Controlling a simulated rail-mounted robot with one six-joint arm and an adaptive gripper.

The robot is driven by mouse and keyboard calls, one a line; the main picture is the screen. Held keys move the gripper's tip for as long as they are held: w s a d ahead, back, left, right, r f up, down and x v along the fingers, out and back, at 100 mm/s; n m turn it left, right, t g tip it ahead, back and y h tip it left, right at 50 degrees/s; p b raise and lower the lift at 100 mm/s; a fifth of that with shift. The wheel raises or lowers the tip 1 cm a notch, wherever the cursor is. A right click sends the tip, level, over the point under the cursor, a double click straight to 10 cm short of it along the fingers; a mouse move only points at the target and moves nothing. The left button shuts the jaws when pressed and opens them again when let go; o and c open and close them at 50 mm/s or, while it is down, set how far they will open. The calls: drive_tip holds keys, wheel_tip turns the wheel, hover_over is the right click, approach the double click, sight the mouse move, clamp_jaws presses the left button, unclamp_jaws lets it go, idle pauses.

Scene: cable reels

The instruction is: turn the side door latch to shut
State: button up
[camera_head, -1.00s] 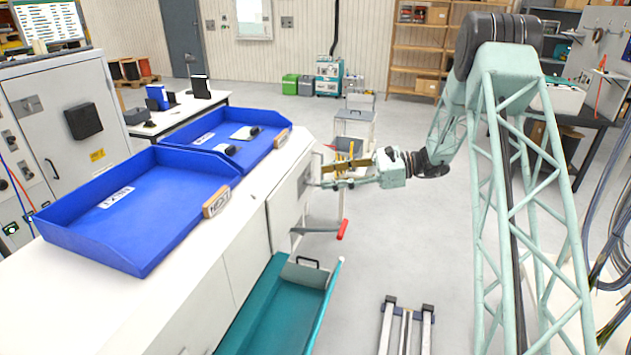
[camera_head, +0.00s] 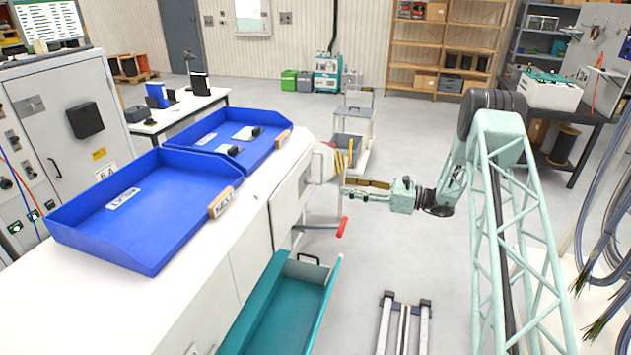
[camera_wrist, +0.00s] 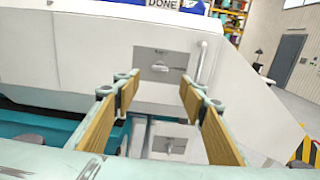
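In the wrist view, a pale side door panel (camera_wrist: 146,92) faces me under the bench top. Its latch (camera_wrist: 160,68) is a small grey lever on a plate, lying about level, ahead of and between my fingers. My gripper (camera_wrist: 158,85) is open and empty, its tan-padded fingers apart on either side of the door, short of the latch. In the head view my gripper (camera_head: 345,188) is just right of the bench's far end, clear of it. The latch cannot be made out there.
A white upright handle (camera_wrist: 202,60) stands right of the door. Blue trays (camera_head: 150,210) sit on the white bench (camera_head: 90,290). A teal open drawer (camera_head: 285,305) juts out below. A red-tipped bar (camera_head: 342,227) lies below my gripper.

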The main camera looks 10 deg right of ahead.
sight(314, 180)
drive_tip(key=shift+w, duration=0.1)
idle(0.4)
drive_tip(key=shift+p+x, duration=0.4)
drive_tip(key=shift+x, duration=6.4)
drive_tip(key=shift+c, duration=0.5)
drive_tip(key=shift+f, duration=0.1)
drive_tip(key=c, duration=0.7)
